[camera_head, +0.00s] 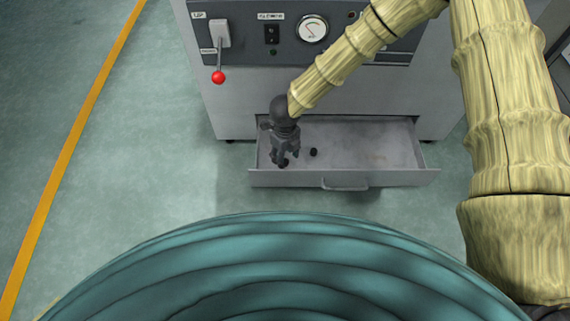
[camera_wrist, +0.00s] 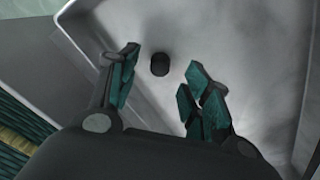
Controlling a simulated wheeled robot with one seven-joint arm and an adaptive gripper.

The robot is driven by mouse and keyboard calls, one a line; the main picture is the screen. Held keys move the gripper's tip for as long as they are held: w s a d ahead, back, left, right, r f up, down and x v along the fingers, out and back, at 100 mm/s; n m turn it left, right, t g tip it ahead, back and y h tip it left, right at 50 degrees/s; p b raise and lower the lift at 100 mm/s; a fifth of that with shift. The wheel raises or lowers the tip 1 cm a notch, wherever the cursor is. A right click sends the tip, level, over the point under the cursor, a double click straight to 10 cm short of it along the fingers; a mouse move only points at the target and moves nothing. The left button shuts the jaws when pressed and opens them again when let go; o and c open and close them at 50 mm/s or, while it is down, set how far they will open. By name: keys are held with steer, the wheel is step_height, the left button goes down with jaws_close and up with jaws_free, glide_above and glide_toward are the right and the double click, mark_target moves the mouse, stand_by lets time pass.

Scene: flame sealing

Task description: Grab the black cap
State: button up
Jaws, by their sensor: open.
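The black cap (camera_head: 313,152) is a small dark cylinder on the floor of the open drawer, in its left half. In the wrist view the black cap (camera_wrist: 160,64) shows beyond my fingers, in line with the gap between them and clear of both tips. My gripper (camera_head: 284,160) reaches down over the left end of the drawer, just left of the cap in the head view. In the wrist view my gripper (camera_wrist: 160,84) has its green-padded fingers spread, with nothing between them. How high the fingertips are above the drawer floor is hard to tell.
The grey drawer (camera_head: 345,180) is pulled out from the machine (camera_head: 290,97), with low walls around the cap. A lever with a red knob (camera_head: 218,77) hangs from the machine's front at left. The drawer's right half is bare.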

mark_target(285, 160)
steer(key=shift+f+b, duration=0.7)
steer(key=shift+f, duration=0.8)
steer(key=c, duration=0.9)
steer(key=shift+o, duration=0.2)
steer(key=shift+r, duration=0.15)
